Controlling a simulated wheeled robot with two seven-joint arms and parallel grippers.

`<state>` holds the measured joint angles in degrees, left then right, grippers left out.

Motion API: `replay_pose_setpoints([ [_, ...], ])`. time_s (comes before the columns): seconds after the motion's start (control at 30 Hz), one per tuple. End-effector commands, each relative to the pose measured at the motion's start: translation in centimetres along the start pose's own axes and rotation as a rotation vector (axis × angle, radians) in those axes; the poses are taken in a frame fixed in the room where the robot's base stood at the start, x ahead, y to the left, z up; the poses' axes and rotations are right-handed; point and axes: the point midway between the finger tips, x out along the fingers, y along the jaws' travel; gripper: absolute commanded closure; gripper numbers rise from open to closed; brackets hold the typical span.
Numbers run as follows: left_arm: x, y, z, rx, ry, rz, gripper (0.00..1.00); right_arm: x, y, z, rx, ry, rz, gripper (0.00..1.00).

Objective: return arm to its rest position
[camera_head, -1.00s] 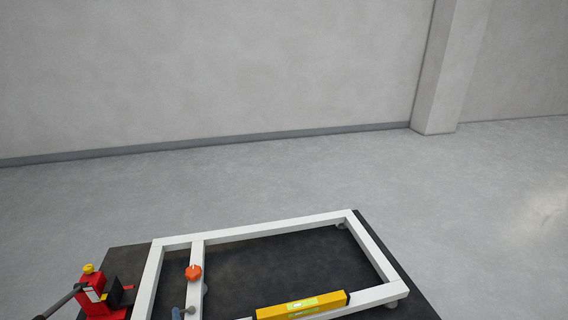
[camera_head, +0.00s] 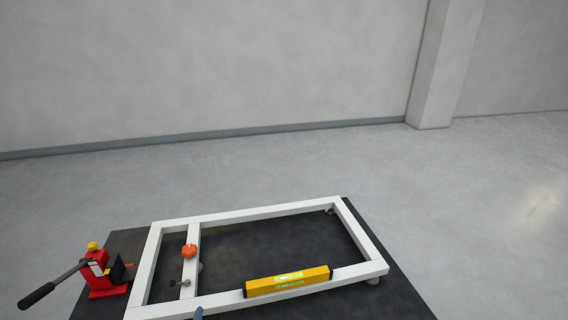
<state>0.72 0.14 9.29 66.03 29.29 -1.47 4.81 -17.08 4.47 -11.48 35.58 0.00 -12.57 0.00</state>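Neither of my grippers nor my arms can be clearly made out in the head view. A white rectangular frame (camera_head: 262,212) with a crossbar lies on a black mat (camera_head: 395,299). A yellow spirit level (camera_head: 288,281) rests along the frame's near bar. An orange knob (camera_head: 189,251) sits on the crossbar, with a small grey T-shaped fitting (camera_head: 181,283) nearer on it. A blue-grey piece (camera_head: 198,313) shows at the bottom edge, partly cut off. A red jack (camera_head: 101,275) with a yellow cap and a black-gripped handle (camera_head: 38,295) stands at the mat's left.
A grey wall (camera_head: 200,70) runs across the back, with a square pillar (camera_head: 440,70) at the right. The grey concrete floor (camera_head: 470,200) around the mat is clear.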

Motion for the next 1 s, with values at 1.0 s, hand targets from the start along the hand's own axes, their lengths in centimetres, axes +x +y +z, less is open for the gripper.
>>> replay_pose_setpoints([
  [1.0,-22.9,-0.5,8.0,0.832,-0.878,-0.069,0.38,0.7,0.1,0.3,0.000,-0.004,0.002,0.50],
])
